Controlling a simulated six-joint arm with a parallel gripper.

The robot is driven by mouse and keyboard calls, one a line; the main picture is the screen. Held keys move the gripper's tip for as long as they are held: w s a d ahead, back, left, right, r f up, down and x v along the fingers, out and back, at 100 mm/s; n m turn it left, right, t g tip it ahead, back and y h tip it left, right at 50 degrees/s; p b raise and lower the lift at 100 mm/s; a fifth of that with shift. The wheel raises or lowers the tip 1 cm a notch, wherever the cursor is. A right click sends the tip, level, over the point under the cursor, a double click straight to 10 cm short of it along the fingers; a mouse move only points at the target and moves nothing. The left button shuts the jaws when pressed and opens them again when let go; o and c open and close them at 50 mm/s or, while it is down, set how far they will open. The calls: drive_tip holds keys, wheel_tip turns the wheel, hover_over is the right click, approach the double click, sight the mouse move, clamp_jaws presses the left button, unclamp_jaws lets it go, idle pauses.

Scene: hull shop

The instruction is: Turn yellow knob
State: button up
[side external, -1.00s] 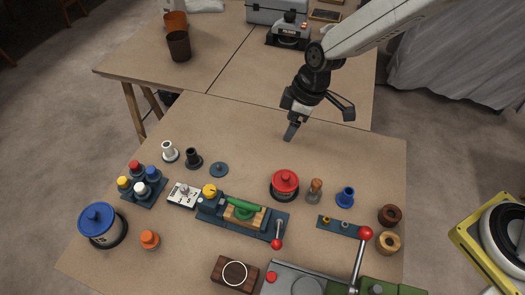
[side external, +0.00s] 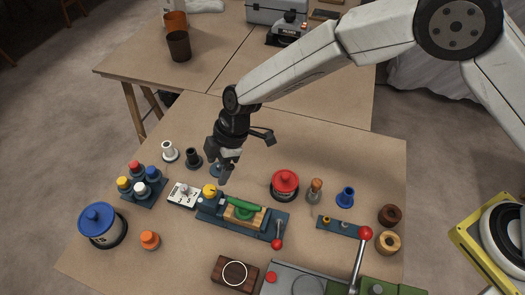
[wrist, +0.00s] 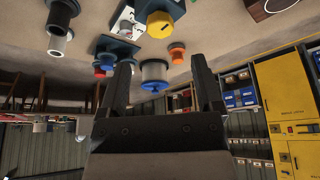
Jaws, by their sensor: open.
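The yellow knob (side external: 209,190) sits at the left end of a dark blue base (side external: 212,208) on the table. It also shows near the top of the wrist view (wrist: 159,23), with a dark mark on its face. My gripper (side external: 226,180) is above the table, close to the knob and slightly right of and behind it in the side view. Its two fingers are spread in the wrist view (wrist: 160,62), with nothing held between them. The knob lies beyond the fingertips, apart from them.
A white switch plate (side external: 184,195) is just left of the knob. A green handle (side external: 241,209) lies on the same base to the right. Black (side external: 193,159) and white (side external: 169,152) spools stand behind left. A red-lidded pot (side external: 285,184) stands right. Blue-lidded pot (side external: 100,224) is front left.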

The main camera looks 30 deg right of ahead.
sight(210, 189)
drive_tip(key=shift+x, duration=3.65)
clamp_jaws()
